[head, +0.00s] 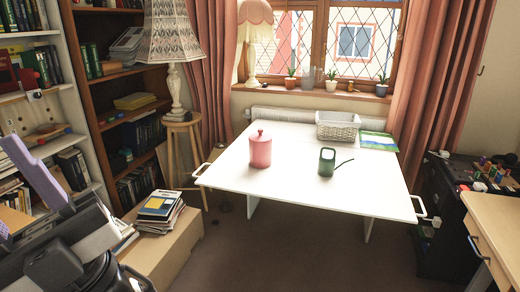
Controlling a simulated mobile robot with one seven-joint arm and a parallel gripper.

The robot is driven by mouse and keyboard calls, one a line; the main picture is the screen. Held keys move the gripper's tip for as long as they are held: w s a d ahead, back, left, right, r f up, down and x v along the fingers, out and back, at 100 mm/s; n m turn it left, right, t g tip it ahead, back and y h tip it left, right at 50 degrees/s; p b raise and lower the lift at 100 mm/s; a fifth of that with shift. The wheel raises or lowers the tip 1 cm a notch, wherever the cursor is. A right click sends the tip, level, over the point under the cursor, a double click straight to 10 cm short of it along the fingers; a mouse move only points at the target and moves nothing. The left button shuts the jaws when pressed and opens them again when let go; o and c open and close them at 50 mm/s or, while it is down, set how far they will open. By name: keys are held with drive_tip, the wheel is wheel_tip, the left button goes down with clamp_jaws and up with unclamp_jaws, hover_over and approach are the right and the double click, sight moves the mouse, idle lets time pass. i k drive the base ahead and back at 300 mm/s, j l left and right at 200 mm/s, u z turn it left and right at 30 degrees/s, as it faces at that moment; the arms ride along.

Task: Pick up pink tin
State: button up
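The pink tin (261,150) is a round canister with a lid and a small knob on top. It stands upright on the white table (300,195), left of the table's middle. Nothing touches it and it is fully in view. Parts of my arm show at the lower left edge, well apart from the tin and in front of the bookshelves.
A green watering can (327,162) stands right of the tin, its spout pointing right. A grey basket (338,126) and a green-blue booklet (378,141) lie behind. A book stack (160,208) on a low wooden box (168,250) stands at left. Floor before the table is clear.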

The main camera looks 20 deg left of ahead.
sight(261, 143)
drive_tip(key=i+u, duration=0.1)
drive_tip(key=u, duration=0.35)
drive_tip(key=i+l+u, duration=0.65)
drive_tip(key=i+l, duration=0.75)
drive_tip(key=l, duration=0.2)
drive_tip(key=i+l+u, duration=0.1)
drive_tip(key=i+l, duration=0.3)
